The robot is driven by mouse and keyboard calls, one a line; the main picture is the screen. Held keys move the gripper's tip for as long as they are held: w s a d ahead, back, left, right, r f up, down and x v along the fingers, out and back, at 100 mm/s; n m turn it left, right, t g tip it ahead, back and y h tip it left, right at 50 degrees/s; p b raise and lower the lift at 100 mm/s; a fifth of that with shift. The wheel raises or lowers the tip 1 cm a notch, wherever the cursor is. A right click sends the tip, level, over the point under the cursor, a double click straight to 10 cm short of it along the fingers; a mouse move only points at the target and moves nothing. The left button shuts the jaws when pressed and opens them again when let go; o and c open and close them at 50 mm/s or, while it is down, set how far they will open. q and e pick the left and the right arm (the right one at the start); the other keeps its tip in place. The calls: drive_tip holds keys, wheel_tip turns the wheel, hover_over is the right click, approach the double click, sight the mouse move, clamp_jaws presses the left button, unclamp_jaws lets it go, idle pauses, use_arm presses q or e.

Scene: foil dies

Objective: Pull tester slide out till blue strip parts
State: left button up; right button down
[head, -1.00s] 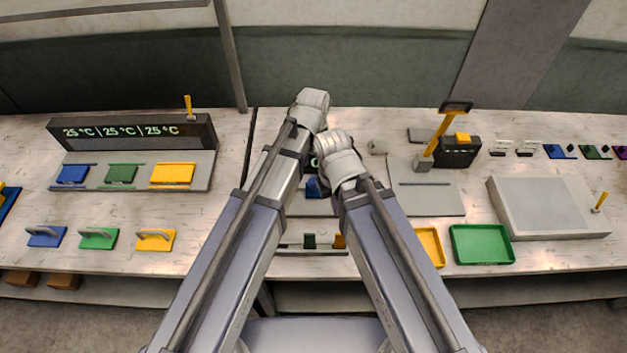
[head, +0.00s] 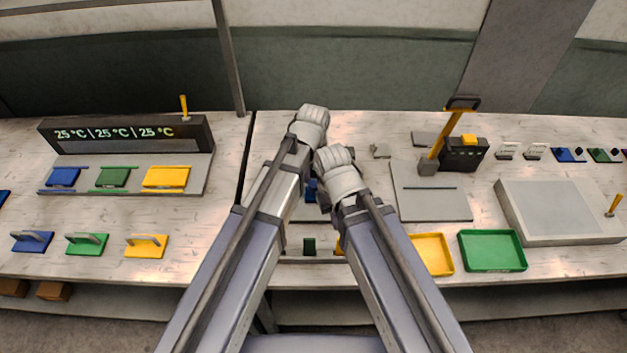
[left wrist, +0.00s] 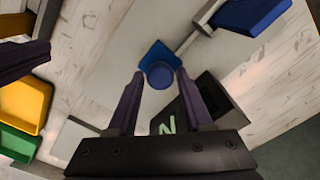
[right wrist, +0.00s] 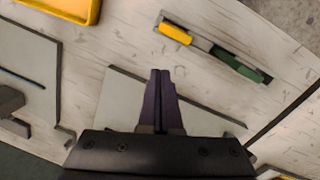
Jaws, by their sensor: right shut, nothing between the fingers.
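The tester's grey base (left wrist: 112,70) and dark display block (left wrist: 220,98), with a green N, show in the left wrist view. A blue plate with a round blue knob (left wrist: 160,75) lies between the fingertips of my left gripper (left wrist: 160,80). The fingers are apart, close to the knob; I cannot tell whether they press on it. A bit of blue (head: 311,190) shows between my arms in the head view. My right gripper (right wrist: 160,75) is shut and empty over the grey plate's edge. I cannot make out the blue strip for certain.
A rack holds a yellow piece (right wrist: 176,34) and a green piece (right wrist: 238,66). A blue piece (left wrist: 250,16) beside a grey bar is close to my left gripper. A yellow tray (head: 432,254) and green tray (head: 492,251) lie right. A lever device (head: 464,154) stands behind them.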

use_arm(q)
clamp_jaws()
idle(1.0)
